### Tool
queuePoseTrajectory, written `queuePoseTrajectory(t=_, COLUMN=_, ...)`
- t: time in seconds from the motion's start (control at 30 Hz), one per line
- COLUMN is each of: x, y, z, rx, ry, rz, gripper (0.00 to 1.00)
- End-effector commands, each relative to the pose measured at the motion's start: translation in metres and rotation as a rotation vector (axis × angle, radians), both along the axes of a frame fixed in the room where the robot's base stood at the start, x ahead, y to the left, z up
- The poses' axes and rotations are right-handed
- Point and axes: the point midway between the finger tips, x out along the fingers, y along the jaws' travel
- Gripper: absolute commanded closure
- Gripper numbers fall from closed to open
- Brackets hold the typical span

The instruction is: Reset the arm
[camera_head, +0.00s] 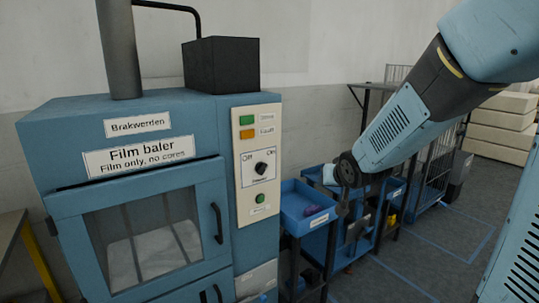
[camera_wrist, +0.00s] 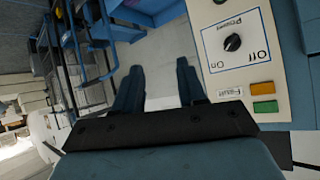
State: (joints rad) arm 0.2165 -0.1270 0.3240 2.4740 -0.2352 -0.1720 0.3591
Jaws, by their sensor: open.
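My arm (camera_head: 395,130) reaches down from the upper right in the head view, its dark wrist end in front of the blue bins to the right of the baler. In the wrist view my gripper (camera_wrist: 159,72) shows two blue fingers set well apart with nothing between them. The fingers are apart from the baler's control panel (camera_wrist: 237,50), which is at the right of that view. In the head view the gripper's fingers are hard to make out.
The blue film baler (camera_head: 150,165) fills the left of the head view, its windowed door shut with white material behind it. A blue tray (camera_head: 308,207) stands beside it. A wire cage (camera_head: 436,165) and a cream stack (camera_head: 502,125) are further back. Floor is clear at lower right.

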Motion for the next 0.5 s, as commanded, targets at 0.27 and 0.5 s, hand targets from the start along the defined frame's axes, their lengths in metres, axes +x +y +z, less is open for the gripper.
queuePoseTrajectory(t=0.27, x=-0.065, y=-0.032, z=0.037, rx=-0.112, ry=0.121, rz=-0.075, gripper=0.60)
queuePoseTrajectory(t=0.5, x=-0.135, y=-0.052, z=0.059, rx=-0.144, ry=0.245, rz=-0.105, gripper=0.60)
